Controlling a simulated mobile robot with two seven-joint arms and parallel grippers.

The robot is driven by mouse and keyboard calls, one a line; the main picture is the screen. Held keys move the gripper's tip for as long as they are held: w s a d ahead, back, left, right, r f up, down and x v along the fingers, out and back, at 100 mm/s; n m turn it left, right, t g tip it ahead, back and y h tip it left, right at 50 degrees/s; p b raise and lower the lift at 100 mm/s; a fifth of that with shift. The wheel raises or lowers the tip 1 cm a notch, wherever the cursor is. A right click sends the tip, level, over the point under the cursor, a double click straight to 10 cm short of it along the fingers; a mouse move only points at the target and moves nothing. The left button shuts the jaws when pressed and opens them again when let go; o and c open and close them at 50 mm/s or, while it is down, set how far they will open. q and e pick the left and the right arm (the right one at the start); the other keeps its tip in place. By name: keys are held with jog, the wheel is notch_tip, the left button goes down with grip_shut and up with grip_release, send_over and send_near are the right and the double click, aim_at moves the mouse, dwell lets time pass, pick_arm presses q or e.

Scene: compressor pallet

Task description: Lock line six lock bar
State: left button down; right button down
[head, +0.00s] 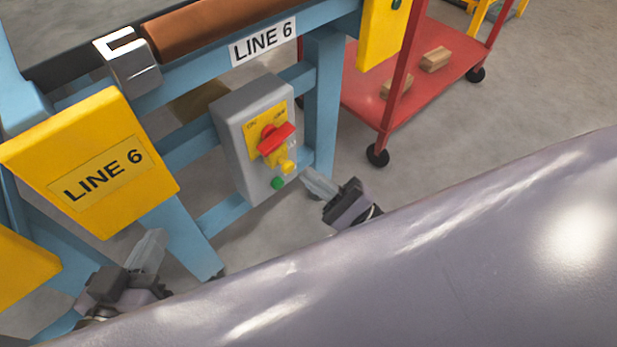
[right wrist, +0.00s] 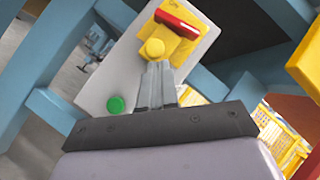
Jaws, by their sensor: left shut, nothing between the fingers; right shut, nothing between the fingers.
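The grey line 6 switch box (head: 237,140) is mounted on the blue frame under the LINE 6 label (head: 263,41). Its yellow plate carries a red handle (head: 277,137), with a yellow knob-like piece (head: 287,165), apparently the lock bar, below it. A green button (head: 277,183) sits lower. My right gripper (head: 309,176) is shut and empty, just right of the box's lower part. In the right wrist view its fingertips (right wrist: 158,66) appear just below the yellow piece (right wrist: 152,48); contact is unclear. My left gripper (head: 154,236) is shut and empty at lower left.
A red cart (head: 365,92) with wooden blocks stands at upper right. My own large grey body part covers the lower right.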

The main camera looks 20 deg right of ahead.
jog(key=v, duration=0.5)
jog(key=shift+s+d+f, duration=0.2)
dwell(0.3)
